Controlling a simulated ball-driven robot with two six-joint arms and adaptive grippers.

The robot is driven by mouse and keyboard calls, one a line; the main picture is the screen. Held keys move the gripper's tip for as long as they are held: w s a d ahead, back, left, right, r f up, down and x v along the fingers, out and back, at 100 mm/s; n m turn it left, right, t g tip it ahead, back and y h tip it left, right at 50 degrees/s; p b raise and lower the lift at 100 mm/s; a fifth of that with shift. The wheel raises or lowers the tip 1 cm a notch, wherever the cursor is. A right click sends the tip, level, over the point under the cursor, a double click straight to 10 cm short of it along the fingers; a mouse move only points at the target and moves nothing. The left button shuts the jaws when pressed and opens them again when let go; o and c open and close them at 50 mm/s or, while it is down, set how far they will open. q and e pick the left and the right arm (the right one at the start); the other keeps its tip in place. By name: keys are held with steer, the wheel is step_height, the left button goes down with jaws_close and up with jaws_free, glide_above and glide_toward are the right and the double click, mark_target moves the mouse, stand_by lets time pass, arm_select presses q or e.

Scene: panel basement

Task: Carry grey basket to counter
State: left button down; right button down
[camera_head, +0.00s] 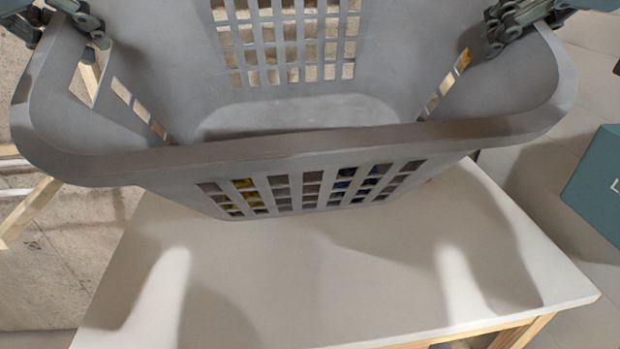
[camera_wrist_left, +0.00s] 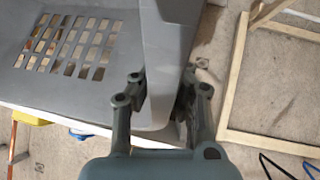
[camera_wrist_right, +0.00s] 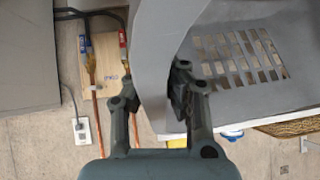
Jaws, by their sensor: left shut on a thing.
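The grey basket (camera_head: 290,150) is empty, with slotted walls, and fills the upper half of the head view. It looks upright and roughly level, over the far part of the white-topped counter (camera_head: 330,270). I cannot tell if its base touches the counter. My left gripper (camera_head: 88,32) is shut on the basket's left end; the left wrist view shows the rim (camera_wrist_left: 162,60) between its fingers. My right gripper (camera_head: 500,32) is at the right end, and the right wrist view shows the rim (camera_wrist_right: 155,70) between its fingers, apparently gripped.
The counter's near part is bare, with shadows on it. A teal box (camera_head: 595,185) stands at the right edge. A wooden frame (camera_wrist_left: 235,90) is on the floor beside the left gripper. An outlet (camera_wrist_right: 81,130) and pipes show in the right wrist view.

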arm_select(q)
steer(key=shift+a+f+b, duration=0.3)
steer(key=shift+a+f, duration=0.1)
steer(key=shift+f, duration=0.15)
arm_select(e)
steer(key=shift+d+f, duration=0.35)
steer(key=shift+f, duration=0.2)
